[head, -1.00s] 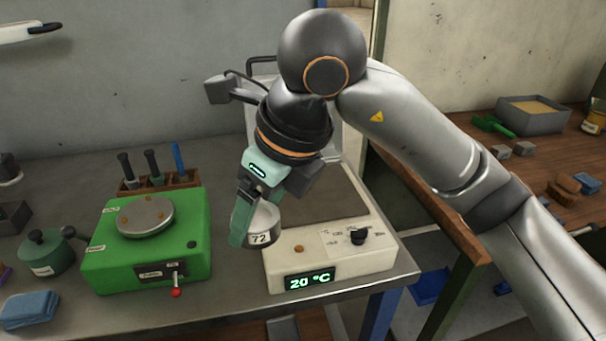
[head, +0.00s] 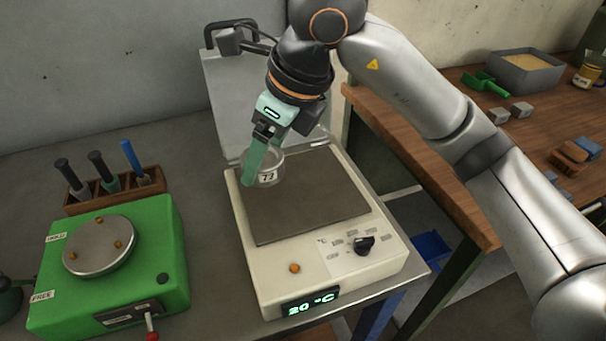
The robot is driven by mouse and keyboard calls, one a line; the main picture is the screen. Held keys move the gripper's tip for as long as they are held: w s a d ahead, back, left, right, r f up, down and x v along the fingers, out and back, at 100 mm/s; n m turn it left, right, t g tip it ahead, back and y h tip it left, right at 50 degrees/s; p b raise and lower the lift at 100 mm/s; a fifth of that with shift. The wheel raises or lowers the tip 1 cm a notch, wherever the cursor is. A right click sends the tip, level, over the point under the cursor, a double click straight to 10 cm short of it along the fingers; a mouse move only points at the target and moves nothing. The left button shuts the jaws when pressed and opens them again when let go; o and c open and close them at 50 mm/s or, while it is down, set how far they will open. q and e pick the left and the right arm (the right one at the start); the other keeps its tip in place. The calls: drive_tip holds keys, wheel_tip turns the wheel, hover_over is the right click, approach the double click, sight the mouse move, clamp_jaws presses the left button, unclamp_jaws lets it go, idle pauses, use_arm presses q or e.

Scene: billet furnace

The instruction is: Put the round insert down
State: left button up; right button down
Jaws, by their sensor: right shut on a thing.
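The insert is over the back left part of the dark plate of the white heater (head: 306,205). I cannot tell whether its underside touches the plate. The fingers hide part of the insert. The heater's lid stands open behind, and its display reads 20 °C. My left gripper is not in view.
A green block device (head: 165,245) with a round metal disc (head: 98,247) stands left of the heater. Behind it is a wooden rack (head: 112,190) with several handled tools. On the right, a wooden bench holds a grey sand tray (head: 525,74) and blocks. The plate's front is clear.

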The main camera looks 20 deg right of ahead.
drive_tip(key=w+d+f, duration=0.1)
drive_tip(key=d+f, duration=0.1)
drive_tip(key=w+d+f, duration=0.1)
drive_tip(key=d+f, duration=0.1)
drive_tip(key=w+d+f, duration=0.1)
drive_tip(key=d+f, duration=0.1)
drive_tip(key=shift+w+d+f, duration=0.15)
drive_tip(key=shift+d+f, duration=0.1)
drive_tip(key=shift+w+d+f, duration=0.1)
drive_tip(key=shift+d+f, duration=0.1)
drive_tip(key=shift+f, duration=1.55)
drive_tip(key=shift+f, duration=0.15)
unclamp_jaws()
drive_tip(key=shift+r+p, duration=0.2)
drive_tip(key=shift+p, duration=0.15)
drive_tip(key=v, duration=1.2)
drive_tip(key=shift+a+f, duration=0.1)
